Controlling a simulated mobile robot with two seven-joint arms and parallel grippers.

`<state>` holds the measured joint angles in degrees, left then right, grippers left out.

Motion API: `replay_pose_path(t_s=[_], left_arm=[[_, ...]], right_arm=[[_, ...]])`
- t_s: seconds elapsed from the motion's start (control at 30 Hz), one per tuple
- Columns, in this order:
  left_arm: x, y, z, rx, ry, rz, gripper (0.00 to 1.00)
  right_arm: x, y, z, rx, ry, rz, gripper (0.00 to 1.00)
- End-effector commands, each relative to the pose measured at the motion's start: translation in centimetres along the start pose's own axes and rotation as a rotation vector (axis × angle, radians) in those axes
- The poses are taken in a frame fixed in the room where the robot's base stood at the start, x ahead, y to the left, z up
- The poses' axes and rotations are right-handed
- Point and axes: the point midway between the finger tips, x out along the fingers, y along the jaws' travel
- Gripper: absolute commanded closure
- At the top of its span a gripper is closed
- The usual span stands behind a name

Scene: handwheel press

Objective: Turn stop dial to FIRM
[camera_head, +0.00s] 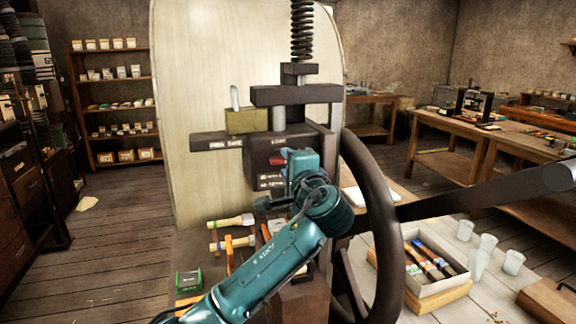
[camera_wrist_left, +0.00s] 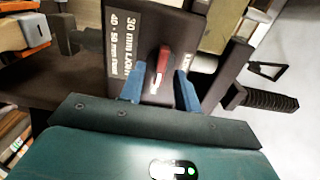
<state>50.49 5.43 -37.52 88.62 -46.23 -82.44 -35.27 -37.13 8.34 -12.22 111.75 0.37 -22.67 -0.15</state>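The stop dial shows as a red pointer (camera_wrist_left: 162,62) on the dark press face (camera_wrist_left: 145,25) in the left wrist view. White lettering beside it reads "30 mm" and "40 - 50 mm"; other words are too blurred to be sure of. In the head view the red pointer (camera_head: 277,162) is partly hidden by my left gripper (camera_head: 291,163). In the wrist view this gripper (camera_wrist_left: 160,90) is open, with one blue finger on each side of the pointer. Gaps show between fingers and pointer; contact lower down cannot be told. My right gripper is out of view.
The handwheel (camera_head: 375,230) stands close to the right of my left arm, with a long dark bar (camera_head: 485,195) reaching right. Wooden-handled tools (camera_head: 232,222) lie below left. A tool box (camera_head: 432,265) and glasses (camera_head: 488,245) stand on the table at right.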

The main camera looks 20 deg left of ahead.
Motion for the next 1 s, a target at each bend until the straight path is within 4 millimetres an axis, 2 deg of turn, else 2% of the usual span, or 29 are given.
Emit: replay_pose_path(t_s=[0.17, 0.4, 0.6, 0.77, 1.0], left_arm=[[-2.9, 0.4, -0.1, -0.004, 0.006, 0.001, 0.67], [-8.4, 0.3, -0.1, -0.004, 0.006, 0.001, 0.67], [-11.6, 0.2, -0.1, -0.002, 0.005, 0.001, 0.67], [-12.7, 0.1, 0.0, 0.0, 0.002, 0.002, 0.67], [-12.8, 0.0, 0.0, 0.0, 0.002, 0.001, 0.67]], right_arm=[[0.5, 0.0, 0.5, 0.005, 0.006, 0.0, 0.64], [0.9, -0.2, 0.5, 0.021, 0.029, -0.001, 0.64], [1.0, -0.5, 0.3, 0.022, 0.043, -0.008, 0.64], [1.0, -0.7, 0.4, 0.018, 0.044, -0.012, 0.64], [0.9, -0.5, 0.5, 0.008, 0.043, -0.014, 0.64]])
